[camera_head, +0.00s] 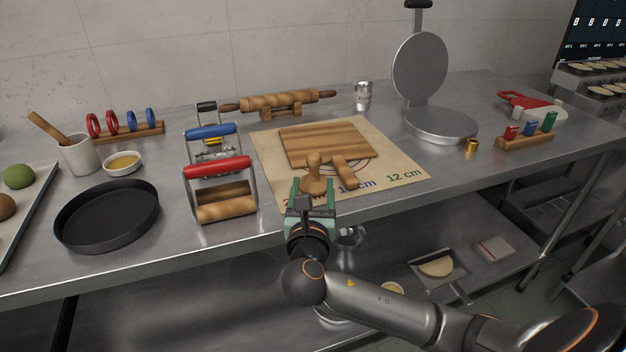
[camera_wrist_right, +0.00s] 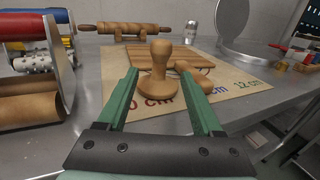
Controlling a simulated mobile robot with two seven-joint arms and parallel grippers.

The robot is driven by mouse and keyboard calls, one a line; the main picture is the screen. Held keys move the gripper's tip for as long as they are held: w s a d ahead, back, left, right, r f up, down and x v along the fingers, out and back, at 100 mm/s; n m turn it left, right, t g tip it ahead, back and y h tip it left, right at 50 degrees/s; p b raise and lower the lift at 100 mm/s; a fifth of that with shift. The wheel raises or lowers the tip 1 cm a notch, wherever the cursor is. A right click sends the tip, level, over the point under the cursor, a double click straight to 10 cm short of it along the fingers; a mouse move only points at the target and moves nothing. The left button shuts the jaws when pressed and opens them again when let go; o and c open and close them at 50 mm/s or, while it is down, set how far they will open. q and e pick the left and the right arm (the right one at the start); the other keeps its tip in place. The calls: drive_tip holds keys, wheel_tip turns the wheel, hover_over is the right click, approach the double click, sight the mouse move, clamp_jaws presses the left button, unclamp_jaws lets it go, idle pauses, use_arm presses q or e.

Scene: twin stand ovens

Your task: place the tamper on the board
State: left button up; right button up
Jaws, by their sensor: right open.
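The wooden tamper (camera_head: 314,176), with a round knob and a wide base, stands upright on the paper mat in front of the board. It also shows in the right wrist view (camera_wrist_right: 161,72). The wooden board (camera_head: 318,138) lies flat on the mat behind the tamper, its handle (camera_head: 347,176) pointing forward to the right of it. In the wrist view the board (camera_wrist_right: 142,58) is partly hidden by the tamper. My right gripper (camera_head: 312,190) is open, its green fingers (camera_wrist_right: 158,78) to either side of the tamper; contact cannot be told. My left gripper is not in view.
The paper mat (camera_head: 405,172) has size marks. Red-handled (camera_head: 218,185) and blue-handled tools stand close on the left, beside a black pan (camera_head: 108,215). A rolling pin (camera_head: 278,99) rests behind. A round press (camera_head: 440,124) stands at right. The steel counter's front edge is near.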

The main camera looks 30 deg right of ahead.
sight(314, 171)
drive_tip(key=x, duration=0.6)
drive_tip(key=shift+w+d+r+b, duration=0.1)
drive_tip(key=shift+w+d+b, duration=0.15)
drive_tip(key=shift+b, duration=0.1)
drive_tip(key=shift+a, duration=0.1)
clamp_jaws()
